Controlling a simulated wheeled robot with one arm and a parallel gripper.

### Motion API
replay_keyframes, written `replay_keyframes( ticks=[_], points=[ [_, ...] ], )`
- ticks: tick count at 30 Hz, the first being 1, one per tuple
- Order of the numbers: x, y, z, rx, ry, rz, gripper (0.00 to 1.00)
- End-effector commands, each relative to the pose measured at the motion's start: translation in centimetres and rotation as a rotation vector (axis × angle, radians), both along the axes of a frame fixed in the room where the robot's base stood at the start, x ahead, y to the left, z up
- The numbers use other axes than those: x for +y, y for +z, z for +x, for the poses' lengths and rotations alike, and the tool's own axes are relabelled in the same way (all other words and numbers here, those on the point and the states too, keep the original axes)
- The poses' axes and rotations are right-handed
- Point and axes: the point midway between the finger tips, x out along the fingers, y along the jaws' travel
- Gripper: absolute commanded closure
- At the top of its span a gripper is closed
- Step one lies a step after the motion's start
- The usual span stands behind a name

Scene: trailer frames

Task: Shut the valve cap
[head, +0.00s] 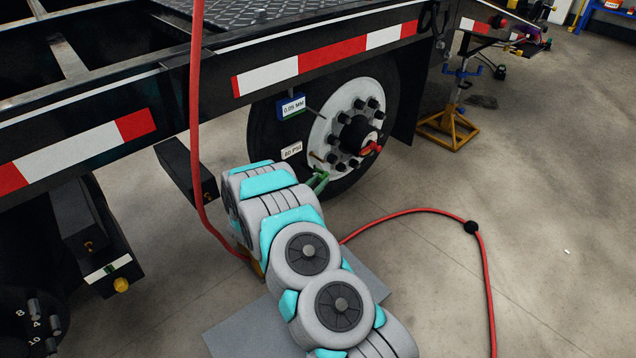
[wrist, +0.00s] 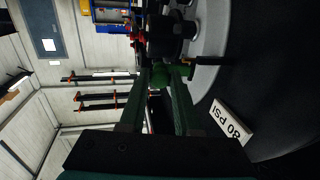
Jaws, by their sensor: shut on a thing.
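My gripper (head: 320,180) reaches the lower left of the wheel hub (head: 330,125), with my arm in front of it. In the wrist view my gripper (wrist: 160,78) has its two green fingers closed on a small round green piece, which looks like the valve cap (wrist: 160,75). A thin dark stem with an orange part (wrist: 192,76), perhaps the valve stem, sticks out beside the right fingertip; it also shows in the head view (head: 316,157). I cannot tell whether the cap touches the stem. The cap is not clear in the head view.
The tire (head: 265,135) carries an "80 PSI" label (head: 291,150) and a blue "0.05 MM" tag (head: 292,106). Wheel nuts and a red piece (head: 371,148) stick out of the hub. The trailer rail (head: 330,55) runs above. A red hose (head: 480,270) crosses the floor.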

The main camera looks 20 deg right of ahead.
Motion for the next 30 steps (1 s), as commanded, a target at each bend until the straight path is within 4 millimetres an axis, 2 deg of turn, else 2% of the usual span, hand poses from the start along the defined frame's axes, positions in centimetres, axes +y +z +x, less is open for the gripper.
replay_keyframes(
  ticks=[11,30],
  points=[
    [-1.2,-0.2,-0.2,0.001,0.146,-0.001,1.0],
    [-4.3,0.0,0.4,0.0,0.602,-0.003,1.0]
  ],
)
